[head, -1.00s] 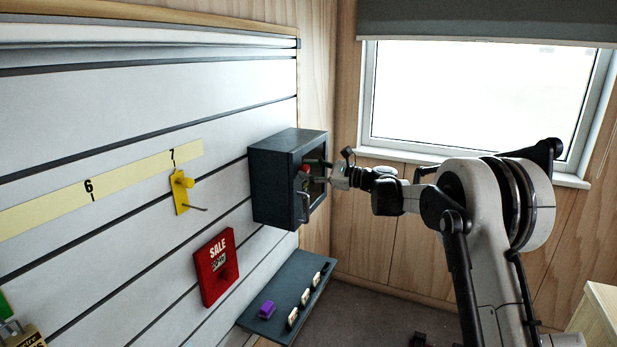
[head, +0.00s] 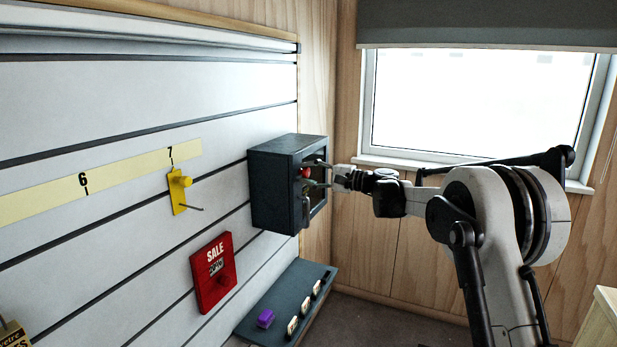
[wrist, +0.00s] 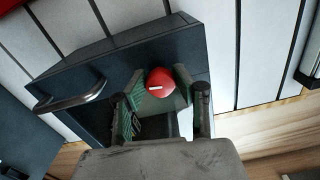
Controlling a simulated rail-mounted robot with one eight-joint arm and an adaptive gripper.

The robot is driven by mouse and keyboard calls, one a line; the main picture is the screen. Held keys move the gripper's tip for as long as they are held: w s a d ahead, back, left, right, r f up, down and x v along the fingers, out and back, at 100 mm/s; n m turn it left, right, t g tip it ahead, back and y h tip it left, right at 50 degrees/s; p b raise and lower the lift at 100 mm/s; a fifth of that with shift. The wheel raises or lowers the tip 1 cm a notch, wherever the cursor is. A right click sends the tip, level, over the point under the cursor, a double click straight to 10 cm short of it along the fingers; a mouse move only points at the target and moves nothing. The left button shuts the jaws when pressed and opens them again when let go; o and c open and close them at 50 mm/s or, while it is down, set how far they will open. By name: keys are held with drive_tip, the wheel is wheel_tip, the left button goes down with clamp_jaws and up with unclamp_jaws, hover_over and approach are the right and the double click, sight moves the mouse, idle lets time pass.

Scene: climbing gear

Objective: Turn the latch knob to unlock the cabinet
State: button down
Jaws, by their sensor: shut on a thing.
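The cabinet (head: 275,180) is a dark grey box on the slatted wall, with its door facing right. Its latch knob (head: 305,172) is red and round, partly covered by a finger in the head view. In the wrist view the knob (wrist: 160,80) sits between the fingertips and has a short white mark lying nearly level. My gripper (head: 318,175) is at the door, shut on the knob with a finger on each side. The door's metal handle (wrist: 80,97) is left of the knob in the wrist view, clear of the fingers.
A dark shelf (head: 280,305) with a purple block (head: 265,318) and several small items is below the cabinet. A red SALE sign (head: 213,272) and a yellow hook (head: 178,190) are on the wall to the left. A window (head: 480,100) is behind my arm.

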drive_tip(key=shift+n, duration=0.7)
drive_tip(key=c, duration=1.4)
unclamp_jaws()
drive_tip(key=shift+o, duration=0.2)
drive_tip(key=shift+d, duration=0.1)
drive_tip(key=v, duration=1.1)
drive_tip(key=shift+s+d, duration=0.2)
drive_tip(key=shift+d, duration=0.15)
